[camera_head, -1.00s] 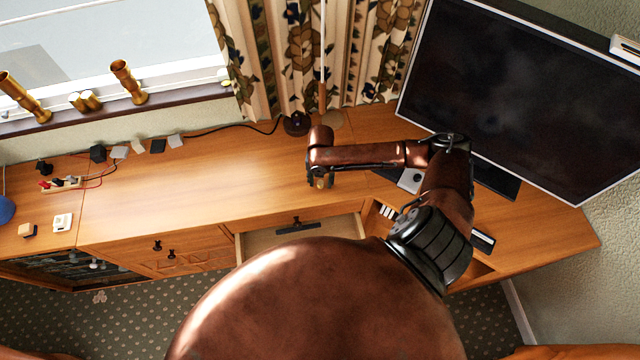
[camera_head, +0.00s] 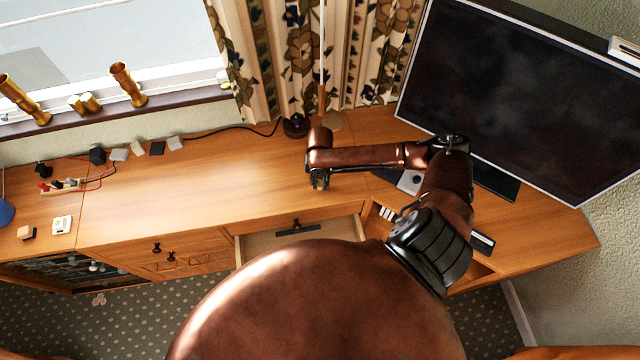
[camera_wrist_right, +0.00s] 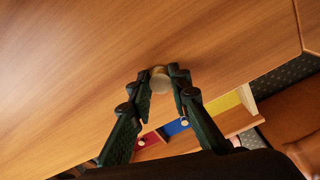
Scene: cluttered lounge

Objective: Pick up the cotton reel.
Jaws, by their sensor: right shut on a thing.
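The cotton reel (camera_wrist_right: 159,81) is a small pale, round thing between the fingertips of my right gripper (camera_wrist_right: 162,80) in the right wrist view. The fingers press on it from both sides. In the head view my right gripper (camera_head: 320,184) points down at the wooden desk (camera_head: 220,165), above the open drawer's back edge. There the reel is mostly hidden by the gripper and too small to make out well. Whether it still touches the desk I cannot tell. My left gripper is not in view.
An open drawer (camera_head: 343,229) juts out below the gripper. A large monitor (camera_head: 525,90) stands at right, a dark round lamp base (camera_head: 296,125) behind. Plugs, a power strip (camera_head: 62,186) and small blocks lie at left. The desk's middle is clear.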

